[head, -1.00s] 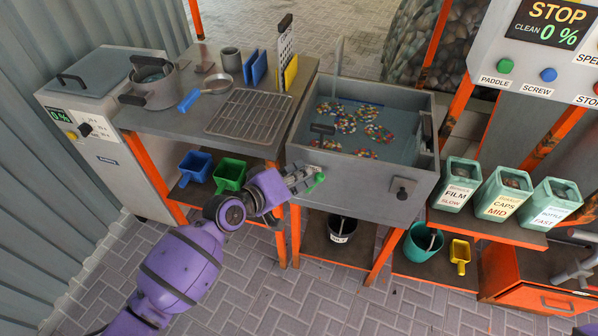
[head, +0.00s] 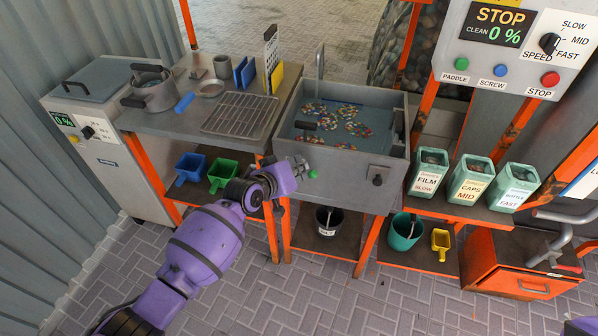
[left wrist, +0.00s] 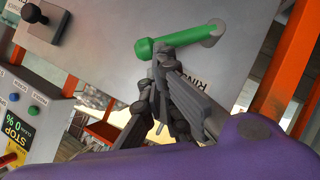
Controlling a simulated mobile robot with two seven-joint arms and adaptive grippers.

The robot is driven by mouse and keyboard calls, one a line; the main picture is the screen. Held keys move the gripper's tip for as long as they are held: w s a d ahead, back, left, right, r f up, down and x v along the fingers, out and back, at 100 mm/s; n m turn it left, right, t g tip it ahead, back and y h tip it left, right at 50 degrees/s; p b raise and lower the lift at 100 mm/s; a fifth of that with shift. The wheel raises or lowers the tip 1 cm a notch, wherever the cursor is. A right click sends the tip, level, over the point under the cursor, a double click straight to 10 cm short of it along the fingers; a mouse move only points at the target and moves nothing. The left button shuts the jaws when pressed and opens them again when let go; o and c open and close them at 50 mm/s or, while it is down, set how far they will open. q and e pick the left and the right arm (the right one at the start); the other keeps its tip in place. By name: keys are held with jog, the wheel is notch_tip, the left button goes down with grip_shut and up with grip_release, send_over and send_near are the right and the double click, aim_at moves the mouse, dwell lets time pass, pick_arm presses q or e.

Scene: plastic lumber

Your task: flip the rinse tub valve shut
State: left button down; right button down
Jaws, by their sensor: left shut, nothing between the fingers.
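The rinse tub (head: 335,163) is a grey box holding water and coloured flakes. Its valve has a green handle (head: 312,173) low on the left of the tub's front face. In the left wrist view the green handle (left wrist: 180,41) runs from a round pivot at upper right to a rounded free end at left. My left gripper (head: 298,166) is shut and empty at the handle. Its dark fingertips (left wrist: 164,50) overlap the handle near the free end and seem to touch it. A label beside it is partly hidden by the fingers. My right gripper is out of view.
A dark knob (head: 377,180) sits on the tub's front right. Below are a black bucket (head: 328,221), a teal bucket (head: 404,233) and a yellow scoop (head: 440,242). An orange leg (head: 272,229) stands beside my left arm. Labelled bins (head: 467,183) stand right.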

aim_at(314, 177)
pick_arm(q)
jog(key=shift+s+d+f, duration=0.15)
jog(key=shift+d, duration=0.4)
jog(key=shift+s+d+f, duration=0.1)
jog(key=shift+s+d, duration=0.05)
jog(key=shift+d, duration=0.35)
jog(key=shift+s+d+f, duration=0.15)
jog(key=shift+d+f, duration=0.2)
jog(key=shift+d, duration=0.2)
jog(key=shift+s+d+f, duration=0.1)
jog(key=shift+d+f, duration=0.2)
jog(key=shift+d, duration=0.25)
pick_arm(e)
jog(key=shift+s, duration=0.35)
pick_arm(q)
jog(key=shift+d+f, duration=0.1)
jog(key=shift+f, duration=0.3)
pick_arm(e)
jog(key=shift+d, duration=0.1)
pick_arm(q)
jog(key=shift+a, duration=0.3)
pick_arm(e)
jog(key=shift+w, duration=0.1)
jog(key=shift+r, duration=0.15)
